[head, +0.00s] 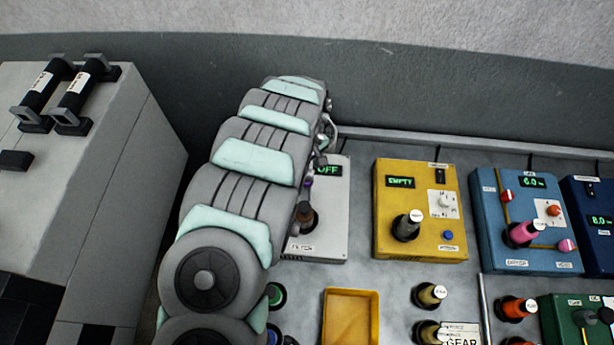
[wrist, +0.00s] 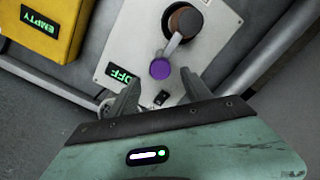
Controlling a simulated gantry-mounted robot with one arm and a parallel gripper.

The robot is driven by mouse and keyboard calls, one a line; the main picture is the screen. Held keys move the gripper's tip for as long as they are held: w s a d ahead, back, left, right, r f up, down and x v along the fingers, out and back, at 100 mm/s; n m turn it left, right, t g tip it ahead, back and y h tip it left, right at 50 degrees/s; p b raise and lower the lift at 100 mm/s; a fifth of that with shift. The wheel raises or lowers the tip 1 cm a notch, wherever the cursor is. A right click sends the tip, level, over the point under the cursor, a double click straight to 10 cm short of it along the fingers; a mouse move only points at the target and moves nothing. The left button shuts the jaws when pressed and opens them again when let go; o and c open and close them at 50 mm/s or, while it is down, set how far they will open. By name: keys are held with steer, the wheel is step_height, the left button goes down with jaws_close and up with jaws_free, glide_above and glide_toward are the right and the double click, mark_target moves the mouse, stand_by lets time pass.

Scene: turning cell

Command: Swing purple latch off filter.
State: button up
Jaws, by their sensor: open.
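The filter box (wrist: 140,38) is a pale panel with a green OFF display (wrist: 121,75) and a brown-topped dark knob (wrist: 185,20). The purple latch (wrist: 160,69) has a round purple end on a grey bar, which reaches up to the knob and overlaps it. My gripper (wrist: 160,84) is open, with one finger on each side of the purple end. I cannot tell whether either finger touches it. In the head view, the filter box (head: 330,215) is partly behind my arm, and only a speck of the purple latch (head: 309,182) shows. My gripper is mostly hidden there.
A yellow box (head: 390,240) reading EMPTY stands to the right of the filter box, then a blue box (head: 489,235). A yellow tray (head: 350,318) lies in front. A grey cabinet (head: 120,180) stands at left. The wall (head: 420,95) rises behind.

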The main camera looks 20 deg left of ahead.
mark_target(307, 179)
steer(key=shift+f, duration=2.75)
steer(key=shift+c, duration=0.2)
jaws_close()
